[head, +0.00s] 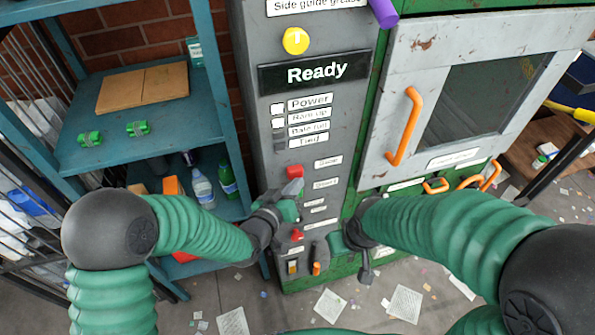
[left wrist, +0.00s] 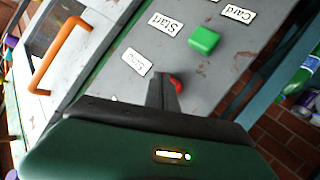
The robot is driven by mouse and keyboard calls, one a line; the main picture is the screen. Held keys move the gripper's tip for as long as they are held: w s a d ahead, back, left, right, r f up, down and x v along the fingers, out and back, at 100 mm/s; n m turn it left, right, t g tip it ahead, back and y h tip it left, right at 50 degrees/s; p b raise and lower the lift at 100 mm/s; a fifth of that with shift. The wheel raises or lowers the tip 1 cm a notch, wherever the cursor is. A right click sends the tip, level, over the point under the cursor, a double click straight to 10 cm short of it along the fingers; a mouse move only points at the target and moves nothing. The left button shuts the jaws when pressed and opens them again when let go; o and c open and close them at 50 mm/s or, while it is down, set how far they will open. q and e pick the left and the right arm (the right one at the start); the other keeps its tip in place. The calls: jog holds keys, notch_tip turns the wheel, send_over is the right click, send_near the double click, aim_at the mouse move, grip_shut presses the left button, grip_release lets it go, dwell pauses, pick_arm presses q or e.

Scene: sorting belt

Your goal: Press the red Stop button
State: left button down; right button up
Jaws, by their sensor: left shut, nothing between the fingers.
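The red Stop button (left wrist: 176,85) shows in the left wrist view beside the "Stop" label (left wrist: 137,62), partly hidden by my left gripper's finger.
A green Start button (left wrist: 204,40) sits near the Stop button. Teal shelves (head: 120,166) stand left; an orange-handled door (head: 405,125) is right. Papers litter the floor.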

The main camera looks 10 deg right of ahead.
pick_arm(q)
jog(key=shift+w+a, duration=0.35)
jog(key=shift+a, duration=0.1)
pick_arm(e)
jog(key=shift+a, duration=0.4)
pick_arm(q)
jog(key=shift+w+d, duration=0.15)
jog(key=shift+w, duration=0.05)
pick_arm(e)
jog(key=shift+d+f, duration=0.1)
jog(key=shift+d, duration=0.1)
pick_arm(q)
jog(key=shift+s, duration=0.1)
jog(key=shift+s+d+b, duration=0.2)
jog(key=shift+s+d, duration=0.05)
jog(key=shift+s, duration=0.25)
jog(key=shift+s+d+b, duration=0.15)
jog(key=shift+s+d, duration=0.05)
jog(key=shift+s, duration=0.3)
pick_arm(e)
jog(key=shift+f, duration=0.2)
pick_arm(q)
jog(key=shift+s, duration=0.1)
jog(key=s+b, duration=0.1)
jog(key=s, duration=0.4)
jog(key=shift+s+d, duration=0.1)
jog(key=shift+s, duration=0.3)
pick_arm(e)
jog(key=shift+f, duration=0.5)
